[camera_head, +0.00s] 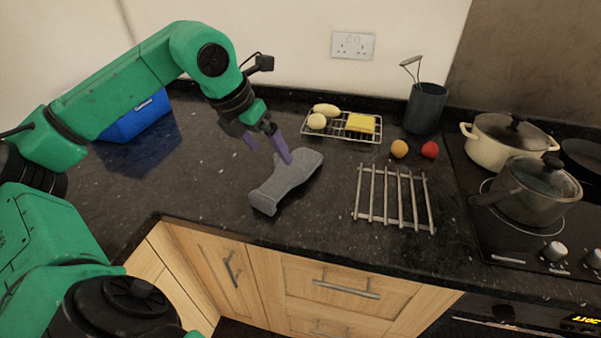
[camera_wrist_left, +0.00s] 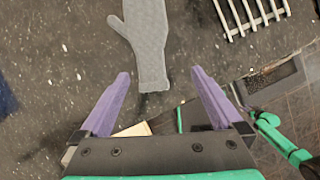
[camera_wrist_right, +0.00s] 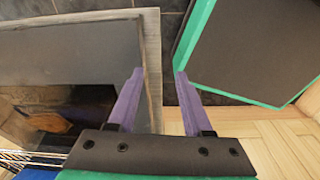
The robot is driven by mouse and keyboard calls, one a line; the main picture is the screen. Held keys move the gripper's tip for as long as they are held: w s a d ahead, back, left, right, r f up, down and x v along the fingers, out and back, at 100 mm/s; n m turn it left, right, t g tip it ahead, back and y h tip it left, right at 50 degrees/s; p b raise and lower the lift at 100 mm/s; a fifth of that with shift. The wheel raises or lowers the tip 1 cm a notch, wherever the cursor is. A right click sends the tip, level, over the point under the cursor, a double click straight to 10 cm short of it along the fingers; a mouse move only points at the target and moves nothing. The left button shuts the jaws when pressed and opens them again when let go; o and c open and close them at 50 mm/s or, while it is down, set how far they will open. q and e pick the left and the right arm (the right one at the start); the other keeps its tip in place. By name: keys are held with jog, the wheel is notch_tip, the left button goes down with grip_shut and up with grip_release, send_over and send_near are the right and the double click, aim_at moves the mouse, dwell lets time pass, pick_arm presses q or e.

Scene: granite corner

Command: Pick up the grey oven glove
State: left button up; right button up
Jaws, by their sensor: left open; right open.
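The grey oven glove (camera_head: 284,184) lies flat on the dark granite worktop, near its front edge. It also shows in the left wrist view (camera_wrist_left: 148,42), with its cuff towards my gripper and its thumb to the left. My left gripper (camera_head: 270,152) is open and empty, above the worktop at the glove's left side; one purple finger overlaps the glove in the head view. In the left wrist view my left gripper (camera_wrist_left: 160,88) has its fingers apart on either side of the cuff's line, not touching it. My right gripper (camera_wrist_right: 154,75) is open and empty, away from the glove.
A metal trivet (camera_head: 394,198) lies right of the glove. Behind are a wire rack (camera_head: 342,132) with food and a sponge, a dark utensil pot (camera_head: 425,108), and fruit. Pans (camera_head: 540,190) stand on the hob at right. A blue crate (camera_head: 137,118) is at back left.

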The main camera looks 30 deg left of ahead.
pick_arm(q)
jog(key=a, duration=0.2)
send_near(279, 181)
jog(key=shift+d+f+y+p, duration=0.2)
jog(key=shift+f+y+p, duration=0.1)
jog(key=shift+f, duration=0.15)
jog(key=p+x, duration=0.2)
jog(key=x, duration=0.6)
jog(key=shift+w+p, duration=0.15)
jog(key=shift+p, duration=0.25)
pick_arm(e)
jog(key=r, duration=0.1)
jog(key=s+r, duration=0.1)
jog(key=r, duration=0.1)
jog(key=shift+d+r, duration=0.1)
jog(key=shift+d, duration=0.1)
pick_arm(q)
jog(key=shift+w+f, duration=0.1)
jog(key=shift+f, duration=0.05)
grip_shut()
jog(key=shift+r, duration=0.3)
notch_tip(279, 181, up, 6)
jog(key=shift+f+b, duration=0.2)
jog(key=shift+b, duration=0.1)
notch_tip(279, 181, up, 14)
jog(key=p, duration=0.2)
jog(key=shift+p, duration=0.3)
pick_arm(e)
jog(key=shift+a+r, duration=0.2)
jog(key=shift+r, duration=0.8)
